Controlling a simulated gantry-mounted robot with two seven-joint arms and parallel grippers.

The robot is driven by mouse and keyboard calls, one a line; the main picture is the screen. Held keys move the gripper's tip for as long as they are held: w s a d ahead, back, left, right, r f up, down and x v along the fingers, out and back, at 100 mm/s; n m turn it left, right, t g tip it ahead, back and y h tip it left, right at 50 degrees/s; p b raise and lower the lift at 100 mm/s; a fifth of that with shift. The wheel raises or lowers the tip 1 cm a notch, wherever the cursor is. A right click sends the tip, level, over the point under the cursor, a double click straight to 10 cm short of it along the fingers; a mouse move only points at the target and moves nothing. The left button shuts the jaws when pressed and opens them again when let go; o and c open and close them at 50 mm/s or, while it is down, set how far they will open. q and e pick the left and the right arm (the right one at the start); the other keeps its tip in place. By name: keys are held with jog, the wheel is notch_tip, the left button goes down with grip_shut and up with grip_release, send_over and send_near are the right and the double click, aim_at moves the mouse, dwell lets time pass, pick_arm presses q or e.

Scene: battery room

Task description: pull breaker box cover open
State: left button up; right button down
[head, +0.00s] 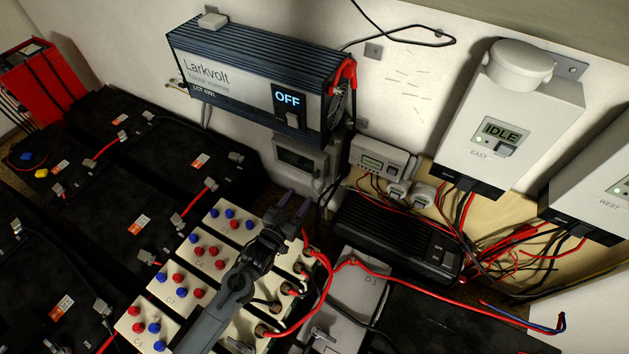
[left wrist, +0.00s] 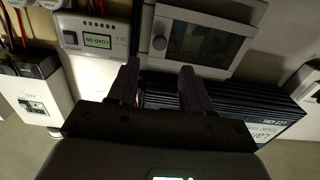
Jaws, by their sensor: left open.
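The breaker box (head: 318,173) is a small grey box on the wall below the large inverter. Its cover has a dark window (head: 299,155) and looks shut. My right gripper is out of view.
The Larkvolt inverter (head: 225,75) overhangs the box. A small controller (head: 383,157) and a black unit (head: 395,232) stand to its right. Battery blocks (head: 227,222) with red cables (head: 330,285) lie under my left arm. The EAST unit (head: 520,110) hangs further right.

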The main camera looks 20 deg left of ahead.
aim_at(315, 176)
pick_arm(q)
jog(key=w, duration=0.3)
jog(key=w+d, duration=0.1)
jog(key=w, duration=0.2)
jog(key=w+b, duration=0.1)
jog(key=w, duration=0.2)
jog(key=shift+d, duration=0.2)
jog(key=shift+s, duration=0.1)
grip_shut()
